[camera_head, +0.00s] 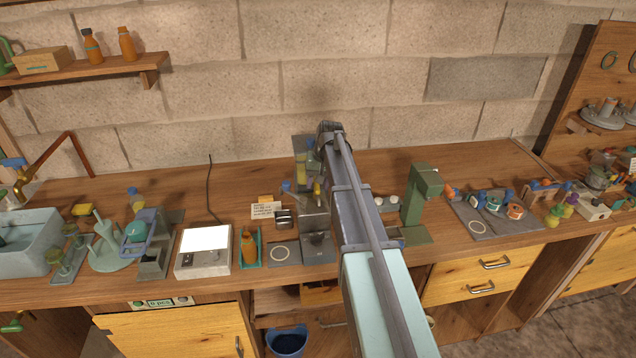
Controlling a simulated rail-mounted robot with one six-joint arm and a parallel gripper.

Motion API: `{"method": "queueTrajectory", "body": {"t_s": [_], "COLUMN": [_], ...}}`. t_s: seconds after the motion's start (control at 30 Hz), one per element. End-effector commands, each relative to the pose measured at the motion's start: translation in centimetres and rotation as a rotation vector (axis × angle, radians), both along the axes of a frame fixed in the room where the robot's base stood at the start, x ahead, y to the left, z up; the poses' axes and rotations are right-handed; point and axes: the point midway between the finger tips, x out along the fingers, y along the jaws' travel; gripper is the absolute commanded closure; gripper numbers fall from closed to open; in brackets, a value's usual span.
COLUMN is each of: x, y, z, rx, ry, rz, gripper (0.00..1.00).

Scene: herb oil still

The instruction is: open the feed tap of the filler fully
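The filler (316,222) stands on the bench near the middle, a grey upright with a metal base, partly covered by my arm. A vessel with yellow content sits high on it. A small yellow part (317,188) at its front may be the feed tap; it is too small to tell how far it is turned. My arm reaches up from the lower right and bends at a joint beside the filler's top. My gripper is hidden behind the arm, so its fingers and any contact with the tap do not show.
A green press (420,195) stands right of my arm, with a grey mat (478,228) of small parts beyond. Left of the filler are a card (266,210), an orange bottle (248,245) in a tray and a white scale (203,250). A blue bucket (287,341) stands below.

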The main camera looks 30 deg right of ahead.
Motion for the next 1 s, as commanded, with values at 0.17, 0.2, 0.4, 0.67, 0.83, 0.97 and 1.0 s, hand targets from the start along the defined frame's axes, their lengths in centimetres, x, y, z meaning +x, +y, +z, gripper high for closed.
{"method": "queueTrajectory", "body": {"t_s": [0.17,0.2,0.4,0.67,0.83,0.97,1.0], "x": [0.0,0.0,-0.1,-0.5,-0.8,-0.8,-0.8], "y": [0.0,0.0,-0.2,-1.3,-1.9,-2.0,-2.0], "z": [0.0,0.0,2.0,8.5,10.9,10.8,10.7], "rx": [0.0,0.0,0.0,0.0,0.0,0.0,0.0], "ry": [0.0,0.0,0.0,0.0,0.0,0.0,0.0], "rz": [0.0,0.0,-0.001,0.0,-0.001,0.0,0.0], "gripper": [0.56,0.56,0.56,0.56,0.56,0.56,0.56]}}
